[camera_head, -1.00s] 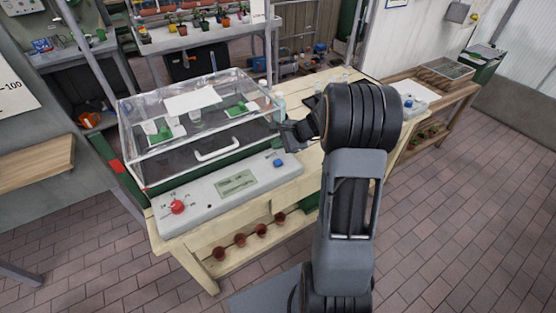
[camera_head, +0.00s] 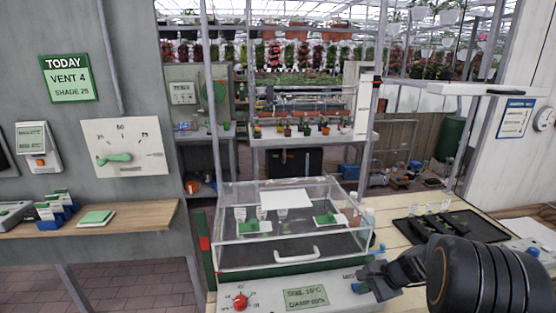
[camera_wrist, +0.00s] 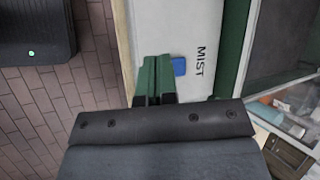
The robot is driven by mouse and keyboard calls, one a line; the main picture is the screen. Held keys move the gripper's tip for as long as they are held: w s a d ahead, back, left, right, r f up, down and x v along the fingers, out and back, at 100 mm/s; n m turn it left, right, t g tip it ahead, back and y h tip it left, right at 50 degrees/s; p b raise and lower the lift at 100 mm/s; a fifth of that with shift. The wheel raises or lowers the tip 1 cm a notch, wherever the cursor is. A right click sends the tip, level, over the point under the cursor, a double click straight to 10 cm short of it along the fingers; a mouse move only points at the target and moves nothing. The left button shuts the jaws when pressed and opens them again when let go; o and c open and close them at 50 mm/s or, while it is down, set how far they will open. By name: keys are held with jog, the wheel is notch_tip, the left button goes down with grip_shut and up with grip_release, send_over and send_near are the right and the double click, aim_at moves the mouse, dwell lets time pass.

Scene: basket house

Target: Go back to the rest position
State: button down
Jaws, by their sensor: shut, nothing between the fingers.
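My gripper (camera_head: 374,281) is at the lower right of the head view, over the right end of the grey control panel (camera_head: 262,298). It also shows in the wrist view (camera_wrist: 157,75), its two greenish fingers together and empty. A blue button (camera_wrist: 179,66) marked MIST is just right of the fingertips there; I cannot tell the height between them. In the head view my gripper partly hides that spot. A clear-lidded propagator box (camera_head: 292,222) with a white handle stands behind the panel, its lid down.
A red knob (camera_head: 240,301) and a small display (camera_head: 305,297) are on the panel. A black seed tray (camera_head: 437,226) lies on the bench to the right. A wooden shelf (camera_head: 150,222) and a dial (camera_head: 122,147) are on the left wall. Brick floor is open at lower left.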

jog(key=s+a+r+n+h, duration=0.3)
jog(key=s+a+r+n, duration=0.2)
jog(key=s+n, duration=0.2)
jog(key=s+a+r+n+h, duration=0.3)
jog(key=s+r+n, duration=0.3)
jog(key=s, duration=0.3)
jog(key=shift+s+a+r+n, duration=0.25)
jog(key=shift+a+n, duration=0.25)
jog(key=shift+a, duration=0.35)
